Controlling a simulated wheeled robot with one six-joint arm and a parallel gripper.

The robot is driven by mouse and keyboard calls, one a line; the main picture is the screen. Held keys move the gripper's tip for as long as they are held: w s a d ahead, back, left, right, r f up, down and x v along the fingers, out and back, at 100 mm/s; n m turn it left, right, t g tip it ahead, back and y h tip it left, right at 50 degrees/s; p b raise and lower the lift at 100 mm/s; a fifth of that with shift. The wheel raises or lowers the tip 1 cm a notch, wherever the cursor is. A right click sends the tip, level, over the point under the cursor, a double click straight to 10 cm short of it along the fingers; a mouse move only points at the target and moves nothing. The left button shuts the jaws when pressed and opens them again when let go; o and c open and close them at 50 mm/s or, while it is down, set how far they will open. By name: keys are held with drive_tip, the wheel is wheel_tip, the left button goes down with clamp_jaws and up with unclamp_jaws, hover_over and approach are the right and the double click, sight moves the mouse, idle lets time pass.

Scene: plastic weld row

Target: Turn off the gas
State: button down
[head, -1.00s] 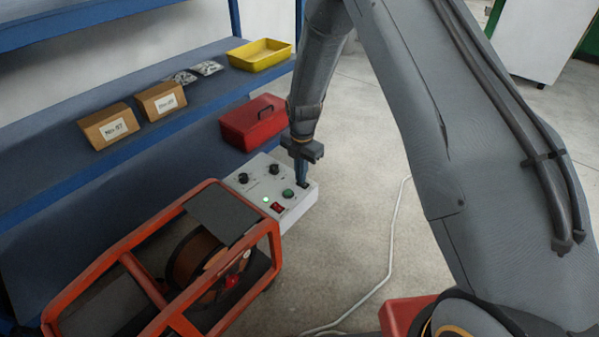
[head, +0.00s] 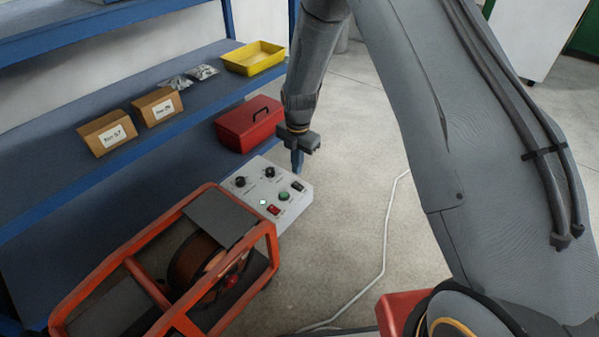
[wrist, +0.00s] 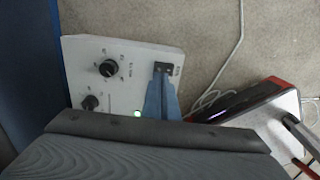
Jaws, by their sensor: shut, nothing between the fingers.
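The grey control box (head: 247,192) sits at the end of the orange-framed machine. Its top has two black knobs (head: 269,172), a green button (head: 284,196), a red switch (head: 273,210), a lit green lamp (head: 263,202) and a black rocker switch (head: 298,186) near the far right corner. The rocker also shows in the wrist view (wrist: 163,68); its small label is unreadable. My gripper (head: 297,172) is shut and empty, pointing down just above the rocker. In the wrist view the blue fingers (wrist: 162,88) cover the panel just below the rocker. Which control is the gas is not readable.
The orange frame (head: 130,262) holds a wire spool (head: 192,260). Blue shelves (head: 60,180) stand at the left with two cardboard boxes (head: 107,132), a yellow tray (head: 253,58) and a red case (head: 250,122). A white cable (head: 384,250) crosses the floor right of the box.

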sight(295, 184)
wheel_tip(295, 184, up, 8)
drive_tip(key=shift+r+p, duration=0.25)
drive_tip(key=shift+p, duration=0.2)
drive_tip(key=shift+w, duration=0.1)
drive_tip(key=shift+s+d+t+y+b, duration=0.4)
drive_tip(key=shift+s+b, duration=0.45)
drive_tip(key=shift+b, duration=0.8)
drive_tip(key=shift+d, duration=0.1)
drive_tip(key=f+b, duration=0.1)
drive_tip(key=f, duration=0.3)
drive_tip(key=f+b, duration=0.1)
drive_tip(key=f, duration=0.4)
drive_tip(key=w+a+f+b, duration=0.1)
drive_tip(key=f, duration=0.3)
drive_tip(key=shift+a+f, duration=0.1)
drive_tip(key=shift+f, duration=0.3)
drive_tip(key=shift+w, duration=0.1)
